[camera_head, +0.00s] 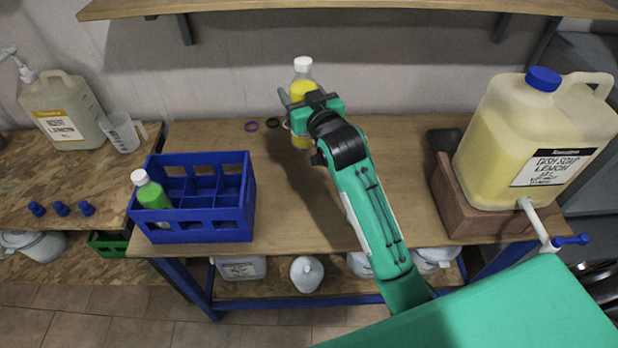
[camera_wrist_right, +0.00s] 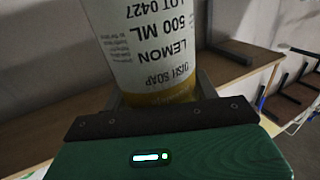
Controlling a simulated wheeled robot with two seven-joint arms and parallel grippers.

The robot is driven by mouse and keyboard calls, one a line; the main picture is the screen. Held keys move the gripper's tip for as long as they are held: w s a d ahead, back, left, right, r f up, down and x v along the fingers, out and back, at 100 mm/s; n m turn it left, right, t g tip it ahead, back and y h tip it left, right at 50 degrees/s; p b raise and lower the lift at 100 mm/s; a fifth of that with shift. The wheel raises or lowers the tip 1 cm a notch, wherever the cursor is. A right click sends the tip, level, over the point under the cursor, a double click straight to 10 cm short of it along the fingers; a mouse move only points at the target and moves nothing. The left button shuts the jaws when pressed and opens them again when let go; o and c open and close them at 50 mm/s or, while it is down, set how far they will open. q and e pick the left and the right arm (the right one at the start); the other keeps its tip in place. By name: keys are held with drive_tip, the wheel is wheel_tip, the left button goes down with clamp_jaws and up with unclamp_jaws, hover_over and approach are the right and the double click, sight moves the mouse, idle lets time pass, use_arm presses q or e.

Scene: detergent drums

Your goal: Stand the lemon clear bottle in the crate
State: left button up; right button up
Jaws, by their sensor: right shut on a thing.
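The lemon clear bottle (camera_head: 302,88) has a white cap and yellow contents. It is upright near the back of the table in the head view. My right gripper (camera_head: 300,108) is shut on it. In the right wrist view the bottle (camera_wrist_right: 145,50) fills the space between the fingers, with its "DISH SOAP LEMON 500 ML" label showing. I cannot tell whether its base touches the table. The blue crate (camera_head: 205,232) stands at the table's left end. A green bottle with a white cap (camera_head: 152,194) stands in its front left compartment; other compartments look empty. My left gripper is not in view.
A large lemon dish soap drum (camera_head: 500,140) with a tap sits on a brown block (camera_head: 458,208) at the right. Small rings (camera_head: 252,126) lie at the back, left of the bottle. A shelf (camera_head: 350,5) hangs above. The table between crate and bottle is clear.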

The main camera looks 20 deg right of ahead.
sight(301, 141)
wheel_tip(301, 141, down, 15)
drive_tip(key=shift+r+p, duration=0.2)
drive_tip(key=shift+p, duration=0.7)
wheel_tip(301, 141, down, 5)
drive_tip(key=shift+r, duration=0.15)
drive_tip(key=shift+f, duration=0.2)
drive_tip(key=o, duration=1.4)
drive_tip(key=shift+s+r, duration=0.1)
drive_tip(key=shift+s, duration=0.05)
